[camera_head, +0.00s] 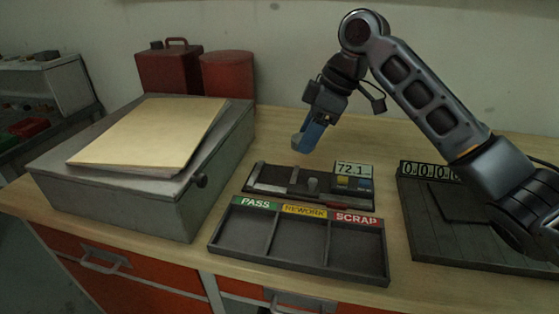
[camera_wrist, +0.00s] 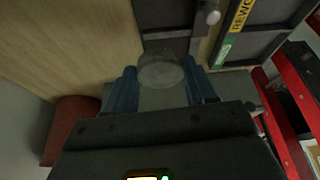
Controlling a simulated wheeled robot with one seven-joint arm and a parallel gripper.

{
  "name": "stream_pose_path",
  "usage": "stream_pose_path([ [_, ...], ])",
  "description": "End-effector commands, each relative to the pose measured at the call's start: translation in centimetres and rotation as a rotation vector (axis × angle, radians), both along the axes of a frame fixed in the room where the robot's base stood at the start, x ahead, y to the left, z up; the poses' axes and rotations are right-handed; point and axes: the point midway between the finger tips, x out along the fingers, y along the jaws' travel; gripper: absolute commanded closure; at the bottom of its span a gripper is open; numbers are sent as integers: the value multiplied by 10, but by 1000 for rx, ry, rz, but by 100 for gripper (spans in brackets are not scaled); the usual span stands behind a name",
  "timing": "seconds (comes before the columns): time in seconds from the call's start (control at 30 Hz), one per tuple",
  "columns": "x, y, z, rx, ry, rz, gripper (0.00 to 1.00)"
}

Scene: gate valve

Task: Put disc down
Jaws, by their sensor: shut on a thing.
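My gripper (camera_head: 305,143) hangs above the bench, behind the gauge. Its blue fingers are shut on a grey disc (camera_wrist: 161,72), which shows between them in the wrist view. In the head view the disc is only a small grey edge by the fingertips. The dark measuring gauge (camera_head: 268,183) lies below and in front of the gripper, with a display reading 72.1 (camera_head: 352,169). In front of it is the sorting tray (camera_head: 300,271), with PASS, REWORK and SCRAP compartments that look empty.
A grey metal box (camera_head: 115,194) with a tan folder (camera_head: 150,133) stands at left. Red canisters (camera_head: 168,68) stand behind it. A dark slab with a digital display (camera_head: 425,170) lies at right, partly behind my arm. Bare wood (camera_head: 240,160) shows behind the gauge.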

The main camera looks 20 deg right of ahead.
Motion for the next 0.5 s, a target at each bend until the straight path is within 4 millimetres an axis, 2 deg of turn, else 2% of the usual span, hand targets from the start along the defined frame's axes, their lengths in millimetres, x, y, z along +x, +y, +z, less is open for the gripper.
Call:
stream_pose_path([
  [0.1,10,23,-12,1,1,2,96],
  [0.23,19,41,-25,0,0,0,96],
  [0.5,24,53,-38,1,0,-2,96],
])
